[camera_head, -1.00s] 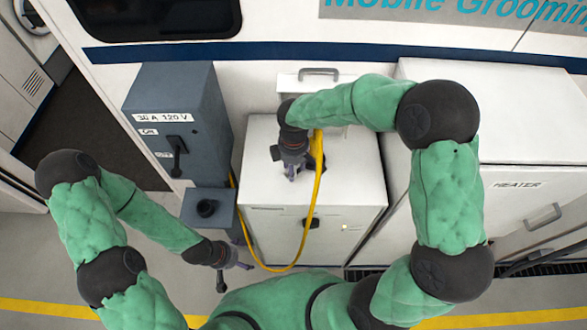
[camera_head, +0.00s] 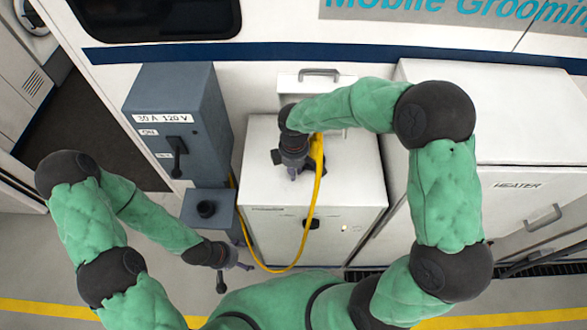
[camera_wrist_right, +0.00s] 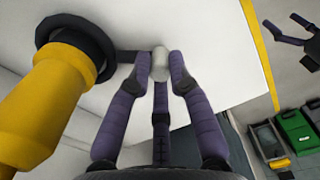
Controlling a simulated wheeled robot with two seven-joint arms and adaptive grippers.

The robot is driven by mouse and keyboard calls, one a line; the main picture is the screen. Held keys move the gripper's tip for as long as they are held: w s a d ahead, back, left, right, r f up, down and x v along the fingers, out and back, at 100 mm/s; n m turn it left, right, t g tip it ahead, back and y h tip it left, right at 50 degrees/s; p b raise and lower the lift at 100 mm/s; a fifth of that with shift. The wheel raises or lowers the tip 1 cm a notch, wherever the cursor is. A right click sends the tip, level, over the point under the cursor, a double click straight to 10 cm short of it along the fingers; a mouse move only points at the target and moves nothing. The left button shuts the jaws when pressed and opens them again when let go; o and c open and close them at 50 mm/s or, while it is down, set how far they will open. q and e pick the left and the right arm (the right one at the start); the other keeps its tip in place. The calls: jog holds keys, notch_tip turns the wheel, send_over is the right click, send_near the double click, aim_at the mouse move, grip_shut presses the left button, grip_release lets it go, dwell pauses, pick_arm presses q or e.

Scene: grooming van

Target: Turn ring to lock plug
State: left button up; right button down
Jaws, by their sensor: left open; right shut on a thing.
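The yellow plug (camera_head: 317,152) sits at the white cabinet, with its yellow cable hanging in a loop; it is large at the left of the right wrist view (camera_wrist_right: 38,105). The black ring (camera_wrist_right: 78,35) is around the plug's end, against a white surface. A short dark arm reaches from it to a pale grey knob (camera_wrist_right: 160,64). My right gripper (camera_head: 292,172) is beside the plug, its fingers shut on that knob. My left gripper (camera_head: 232,267) is open and empty, low in front of the grey box. The ring is hidden in the head view.
A grey electrical box (camera_head: 178,120) with a lever stands left of the white cabinet (camera_head: 262,215). A smaller grey box with a round black socket (camera_head: 206,208) is below it. A white heater cabinet (camera_head: 510,190) is at the right. The cable loop hangs between both grippers.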

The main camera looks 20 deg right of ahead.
jog(key=shift+s+d+r+n+p, duration=0.15)
jog(key=shift+s+d+n+p, duration=0.5)
jog(key=shift+n, duration=0.45)
jog(key=n+p, duration=0.1)
jog(key=s+d+n, duration=0.1)
jog(key=shift+s+d+n+p, duration=0.2)
jog(key=shift+s+n+p, duration=0.05)
jog(key=shift+n+p, duration=0.15)
jog(key=d+n+p, duration=0.1)
jog(key=s+d+n+p, duration=0.1)
jog(key=n, duration=0.1)
jog(key=shift+d+n+p, duration=0.2)
jog(key=shift+n+p, duration=0.1)
jog(key=shift+p, duration=0.05)
jog(key=d+n+p, duration=0.2)
jog(key=n+p, duration=0.1)
jog(key=shift+s+d, duration=0.2)
jog(key=shift+d, duration=0.15)
jog(key=shift+w+d+n+p, duration=0.15)
jog(key=shift+d+n+p, duration=0.5)
jog(key=shift+n+p, duration=0.3)
jog(key=shift+w+d+n+p, duration=0.15)
jog(key=shift+d+n+p, duration=0.55)
jog(key=shift+n, duration=0.35)
jog(key=c, duration=1.1)
grip_release()
